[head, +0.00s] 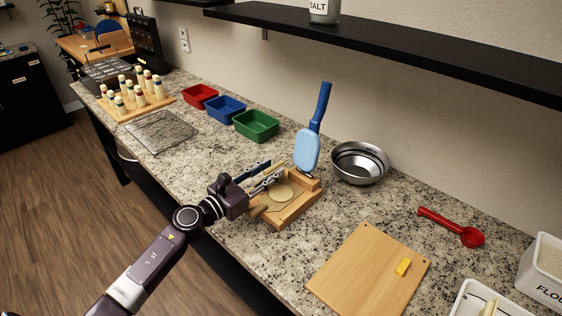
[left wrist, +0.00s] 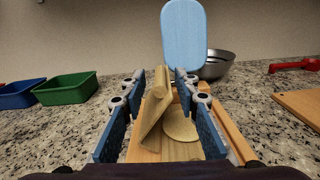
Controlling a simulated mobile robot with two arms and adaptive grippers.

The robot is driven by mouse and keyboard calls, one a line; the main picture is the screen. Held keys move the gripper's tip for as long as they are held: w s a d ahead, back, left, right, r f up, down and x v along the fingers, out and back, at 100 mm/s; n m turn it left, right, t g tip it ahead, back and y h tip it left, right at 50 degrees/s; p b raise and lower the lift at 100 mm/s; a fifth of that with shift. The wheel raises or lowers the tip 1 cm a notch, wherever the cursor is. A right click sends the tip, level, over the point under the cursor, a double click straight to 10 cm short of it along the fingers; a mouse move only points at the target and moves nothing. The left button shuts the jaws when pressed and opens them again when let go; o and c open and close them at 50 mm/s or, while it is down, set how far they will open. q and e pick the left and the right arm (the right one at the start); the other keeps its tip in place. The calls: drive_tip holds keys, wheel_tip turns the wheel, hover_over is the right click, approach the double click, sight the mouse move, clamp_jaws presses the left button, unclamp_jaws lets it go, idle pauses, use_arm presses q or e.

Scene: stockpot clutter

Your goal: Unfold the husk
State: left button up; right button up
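A pale tan husk (left wrist: 155,110) stands up as a slanted fold in a shallow wooden tray (head: 299,206). A flat, round beige disc (head: 280,193) lies beside the fold; it also shows in the left wrist view (left wrist: 181,126). My left gripper (head: 268,176) is over the far left part of the tray. In the left wrist view its blue fingers (left wrist: 159,76) are spread on either side of the husk's fold, with gaps visible. In the head view the fingers hide part of the husk. My right gripper is in neither view.
A blue paddle (head: 307,150) stands upright behind the tray, next to a metal bowl (head: 360,163). Green (head: 256,125), blue and red bins line the back left. A cutting board (head: 350,275) with a yellow block lies at right. Counter between bowl and red ladle (head: 455,228) is clear.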

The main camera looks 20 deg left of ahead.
sight(280, 164)
use_arm(q)
drive_tip(key=shift+x, duration=2.35)
drive_tip(key=shift+f, duration=0.1)
clamp_jaws()
